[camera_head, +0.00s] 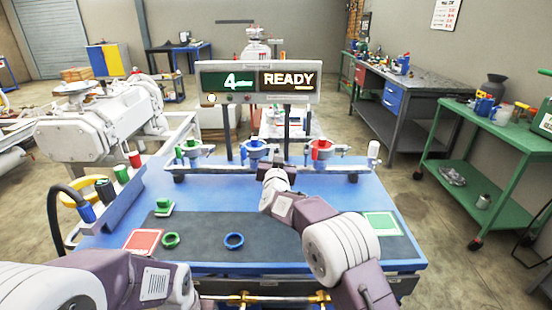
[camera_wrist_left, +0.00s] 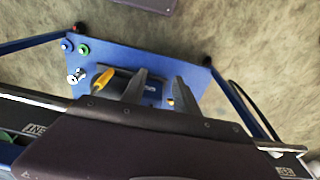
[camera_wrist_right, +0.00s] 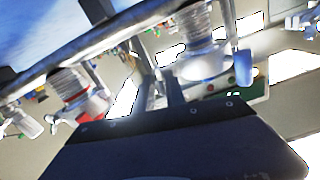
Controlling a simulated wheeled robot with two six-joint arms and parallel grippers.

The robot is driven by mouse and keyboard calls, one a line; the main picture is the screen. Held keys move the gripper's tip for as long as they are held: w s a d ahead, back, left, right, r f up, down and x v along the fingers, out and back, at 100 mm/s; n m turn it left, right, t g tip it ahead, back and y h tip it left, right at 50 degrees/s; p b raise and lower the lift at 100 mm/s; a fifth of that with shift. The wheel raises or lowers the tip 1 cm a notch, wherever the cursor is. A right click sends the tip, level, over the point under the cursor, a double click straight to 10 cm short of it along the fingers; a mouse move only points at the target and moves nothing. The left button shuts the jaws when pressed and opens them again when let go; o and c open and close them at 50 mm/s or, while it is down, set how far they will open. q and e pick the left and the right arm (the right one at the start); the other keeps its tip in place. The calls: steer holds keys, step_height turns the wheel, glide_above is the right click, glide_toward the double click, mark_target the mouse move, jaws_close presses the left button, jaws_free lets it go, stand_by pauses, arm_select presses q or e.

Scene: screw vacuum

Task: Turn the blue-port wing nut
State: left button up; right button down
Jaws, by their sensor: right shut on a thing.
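The blue port (camera_head: 255,148) is the middle fitting on the rail at the back of the blue table. My right gripper (camera_head: 272,172) reaches up to the rail just below and right of it. In the right wrist view a pale fitting with a ribbed neck (camera_wrist_right: 203,62) stands close beside the fingers (camera_wrist_right: 158,88).
The green port (camera_head: 193,149) stands left and the red port (camera_head: 320,149) right on the rail. A display (camera_head: 258,82) behind reads READY.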

steer(key=shift+m+b, duration=0.65)
steer(key=shift+m, duration=1.15)
steer(key=c, duration=1.6)
jaws_free()
steer(key=shift+s, duration=0.1)
steer(key=s, duration=0.9)
steer(key=shift+f, duration=0.1)
